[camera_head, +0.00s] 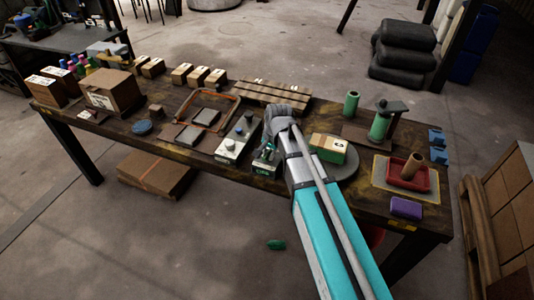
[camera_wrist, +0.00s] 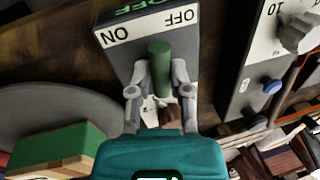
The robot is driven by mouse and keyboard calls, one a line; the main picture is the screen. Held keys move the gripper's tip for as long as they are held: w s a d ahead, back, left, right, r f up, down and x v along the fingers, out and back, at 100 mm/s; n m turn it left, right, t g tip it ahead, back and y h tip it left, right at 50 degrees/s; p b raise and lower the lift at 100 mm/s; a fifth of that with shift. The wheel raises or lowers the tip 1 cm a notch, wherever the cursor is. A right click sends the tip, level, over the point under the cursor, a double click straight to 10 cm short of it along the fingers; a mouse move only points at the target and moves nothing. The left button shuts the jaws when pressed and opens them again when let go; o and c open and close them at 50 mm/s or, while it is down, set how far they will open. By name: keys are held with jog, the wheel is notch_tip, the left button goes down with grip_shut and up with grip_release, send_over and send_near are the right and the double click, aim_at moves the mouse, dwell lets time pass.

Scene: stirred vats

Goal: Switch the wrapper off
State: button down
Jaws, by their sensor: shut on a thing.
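A switch box (camera_wrist: 140,25) carries a white plate marked ON on the left and OFF on the right in the wrist view. A green handle (camera_wrist: 160,58) stands up from it between the two marks. My gripper (camera_wrist: 160,72) is shut on this handle, one finger on each side. In the head view the switch box (camera_head: 263,169) shows at the front of the table, partly hidden by my gripper (camera_head: 270,150). A grey round turntable (camera_head: 345,171) stands to the right, with a green-banded box (camera_head: 328,148) on it. Which side the handle leans to is unclear.
A control box (camera_head: 236,143) with a dial and a blue button (camera_wrist: 272,87) stands close left of the switch in the head view. Wooden slats (camera_head: 272,93) lie behind. A red tray (camera_head: 405,176) and a purple block (camera_head: 406,208) are at the right.

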jog(key=m, duration=0.4)
jog(key=shift+s+t+h, duration=0.15)
jog(key=shift+t+h, duration=0.15)
jog(key=shift+a+m, duration=0.1)
jog(key=shift+m, duration=1.6)
jog(key=c, duration=0.6)
grip_release()
jog(key=shift+o, duration=0.2)
jog(key=shift+h, duration=0.3)
